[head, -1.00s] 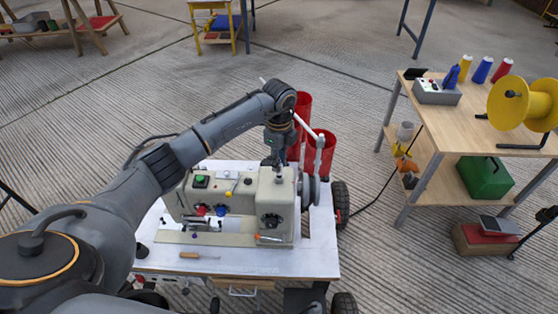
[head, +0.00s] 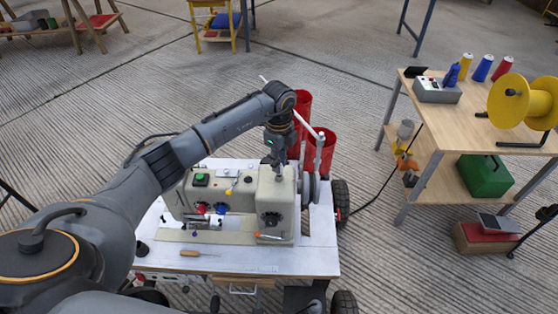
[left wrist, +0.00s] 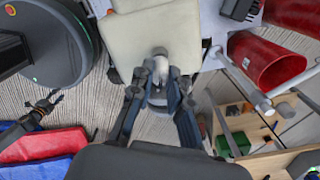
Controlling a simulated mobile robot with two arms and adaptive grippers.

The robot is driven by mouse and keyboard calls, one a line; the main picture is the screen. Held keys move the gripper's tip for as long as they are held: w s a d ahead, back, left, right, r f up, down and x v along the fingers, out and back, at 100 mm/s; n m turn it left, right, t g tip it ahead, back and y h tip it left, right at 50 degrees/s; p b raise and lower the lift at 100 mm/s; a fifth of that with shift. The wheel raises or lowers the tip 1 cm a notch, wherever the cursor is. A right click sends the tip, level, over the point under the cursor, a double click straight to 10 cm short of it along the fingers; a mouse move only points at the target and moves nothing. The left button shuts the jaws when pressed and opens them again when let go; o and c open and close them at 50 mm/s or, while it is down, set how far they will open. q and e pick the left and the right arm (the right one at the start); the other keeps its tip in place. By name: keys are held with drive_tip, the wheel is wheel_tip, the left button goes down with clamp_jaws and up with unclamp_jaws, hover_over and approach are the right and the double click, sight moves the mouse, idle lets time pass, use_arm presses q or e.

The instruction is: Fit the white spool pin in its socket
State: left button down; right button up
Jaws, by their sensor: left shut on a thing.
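The cream sewing machine (head: 228,192) stands on a white-topped cart, and its top also shows in the left wrist view (left wrist: 150,32). My left gripper (head: 278,174) points down at the right end of the machine's top. In the left wrist view my left gripper (left wrist: 161,72) is shut on the small white spool pin (left wrist: 160,63), which shows between the fingertips against the machine's cream casing. The socket is hidden, and I cannot tell whether the pin touches it.
A screwdriver (head: 199,254) lies on the cart top (head: 300,262) in front of the machine. Red tubes (head: 322,150) stand behind the machine's right end. A wooden table (head: 470,125) with thread cones and a yellow reel (head: 510,98) stands to the right, with open floor between.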

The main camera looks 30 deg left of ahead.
use_arm(q)
drive_tip(key=shift+f, duration=0.2)
drive_tip(key=c, duration=1.2)
unclamp_jaws()
drive_tip(key=shift+r, duration=0.15)
wheel_tip(320, 180, up, 12)
